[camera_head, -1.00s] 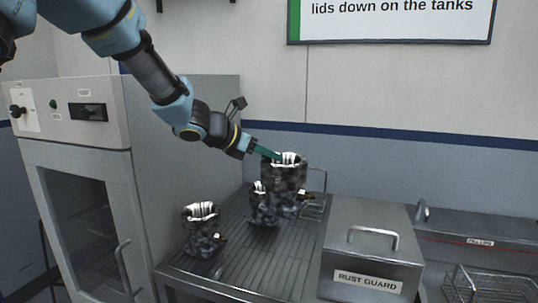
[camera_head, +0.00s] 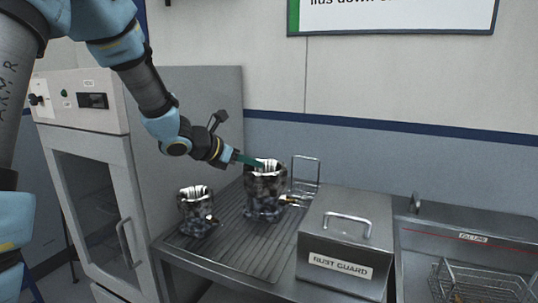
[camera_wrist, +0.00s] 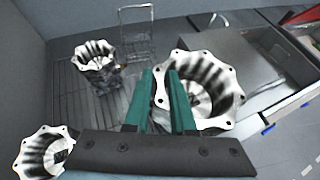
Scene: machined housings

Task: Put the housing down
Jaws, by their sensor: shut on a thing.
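The held housing (camera_head: 265,192), a mottled dark casting with a bright machined flanged rim, is upright over the ribbed drainboard. My gripper (camera_head: 247,159) is shut on its rim wall from the upper left. In the wrist view, the teal fingers (camera_wrist: 167,80) straddle the near edge of this housing (camera_wrist: 215,85). I cannot tell whether its base touches the board. A smaller-looking housing (camera_head: 196,212) stands to its left on the board. The wrist view shows two other housings, at upper left (camera_wrist: 97,60) and lower left (camera_wrist: 42,152); one is hidden in the head view.
The ribbed drainboard (camera_head: 235,248) has bare room in front of the held housing. A lidded RUST GUARD tank (camera_head: 335,264) stands close on the right. A wire frame (camera_head: 305,172) stands behind. A wire basket (camera_head: 480,282) is in the sink at far right, an oven cabinet (camera_head: 85,150) at left.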

